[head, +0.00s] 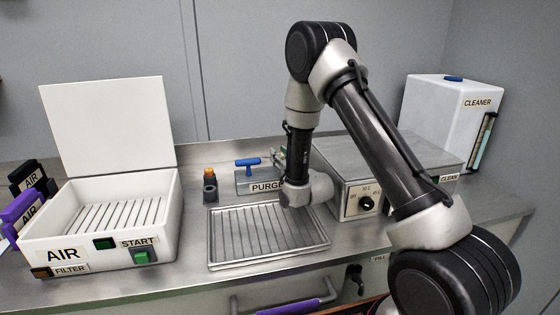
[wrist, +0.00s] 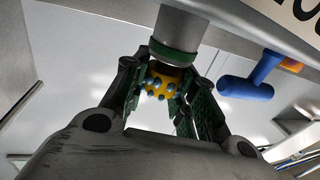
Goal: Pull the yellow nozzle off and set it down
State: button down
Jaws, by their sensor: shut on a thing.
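The yellow nozzle (wrist: 160,82), dotted with blue bumps, is at the lower end of a grey cylinder with a green ring (wrist: 175,52) in the wrist view. I cannot tell whether it touches the cylinder. My gripper (wrist: 158,95) is shut on the nozzle, with green-padded fingers on both sides of it. In the head view, my wrist hides most of the gripper and the nozzle; the gripper is by the box labelled PURGE (head: 260,184).
A blue T-shaped handle (head: 248,162) is on the PURGE box, close to my gripper. A metal grated tray (head: 214,240) lies in front. A dark holder with an orange top (head: 209,186) stands left. The open white AIR box (head: 170,215) is further left; a metal control box (head: 345,160) is right.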

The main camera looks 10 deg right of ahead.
aim_at(280, 154)
jog(key=shift+r, duration=2.2)
jog(key=shift+r, duration=0.1)
jog(key=shift+r, duration=2)
